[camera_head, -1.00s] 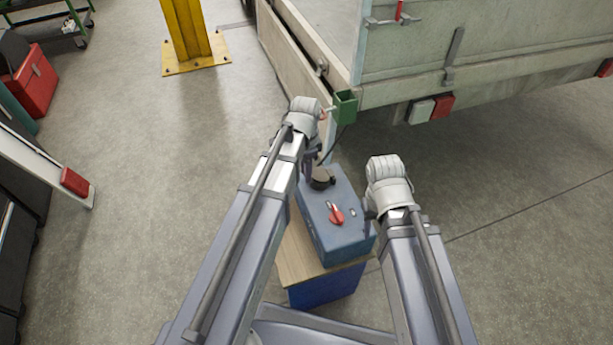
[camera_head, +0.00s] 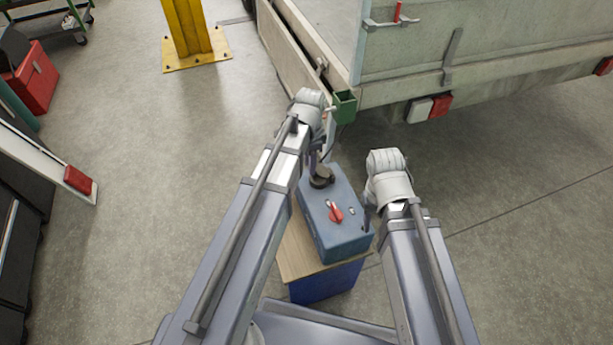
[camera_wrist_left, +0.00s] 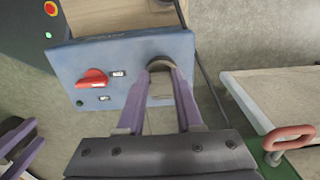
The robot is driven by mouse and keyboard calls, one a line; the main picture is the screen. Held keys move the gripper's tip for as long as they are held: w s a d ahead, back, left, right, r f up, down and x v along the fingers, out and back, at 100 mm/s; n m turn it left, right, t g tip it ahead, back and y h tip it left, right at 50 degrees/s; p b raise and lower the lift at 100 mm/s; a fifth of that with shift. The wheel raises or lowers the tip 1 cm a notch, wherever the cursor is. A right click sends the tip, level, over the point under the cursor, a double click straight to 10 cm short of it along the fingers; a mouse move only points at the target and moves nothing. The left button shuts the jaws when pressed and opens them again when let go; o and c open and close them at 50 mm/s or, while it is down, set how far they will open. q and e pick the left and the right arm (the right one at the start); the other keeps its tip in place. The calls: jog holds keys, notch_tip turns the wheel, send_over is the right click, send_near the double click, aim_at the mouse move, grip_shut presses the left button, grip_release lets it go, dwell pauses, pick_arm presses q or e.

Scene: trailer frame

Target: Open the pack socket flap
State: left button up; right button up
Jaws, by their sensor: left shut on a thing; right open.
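The blue pack (camera_head: 330,235) stands on a small bench, with a red rotary switch (camera_head: 336,213) on its top. At its far end is the dark round socket with its flap (camera_head: 322,178). My left gripper (camera_head: 316,163) is at this socket. In the left wrist view, the left fingers (camera_wrist_left: 160,90) are shut on the dark flap (camera_wrist_left: 160,65) at the pack's edge. How far the flap stands open cannot be told. My right gripper (camera_head: 368,212) is open and empty, beside the pack's right side; its fingers also show at lower left in the left wrist view (camera_wrist_left: 20,145).
The pack's bench (camera_head: 295,255) has a wooden top and a blue front. A trailer (camera_head: 500,60) with a green corner bracket (camera_head: 345,106) stands just beyond my left gripper. A dark cable runs beside the pack. A yellow post (camera_head: 188,30) stands further back.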

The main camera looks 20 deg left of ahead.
pick_arm(q)
jog(key=shift+w+d+r+p, duration=0.25)
jog(key=shift+d+r+p, duration=0.05)
jog(key=shift+r+p, duration=0.2)
jog(key=shift+w+d+r+p, duration=0.25)
jog(key=shift+d+r+p, duration=0.05)
jog(key=shift+r+p, duration=0.15)
jog(key=shift+d, duration=0.15)
jog(key=shift+w+r, duration=0.1)
jog(key=shift+w+d+r+p, duration=0.3)
jog(key=shift+d+r+p, duration=0.1)
jog(key=shift+d, duration=0.1)
jog(key=shift+w+d+r+p, duration=0.25)
jog(key=shift+w+d+p, duration=0.1)
jog(key=shift+d, duration=0.2)
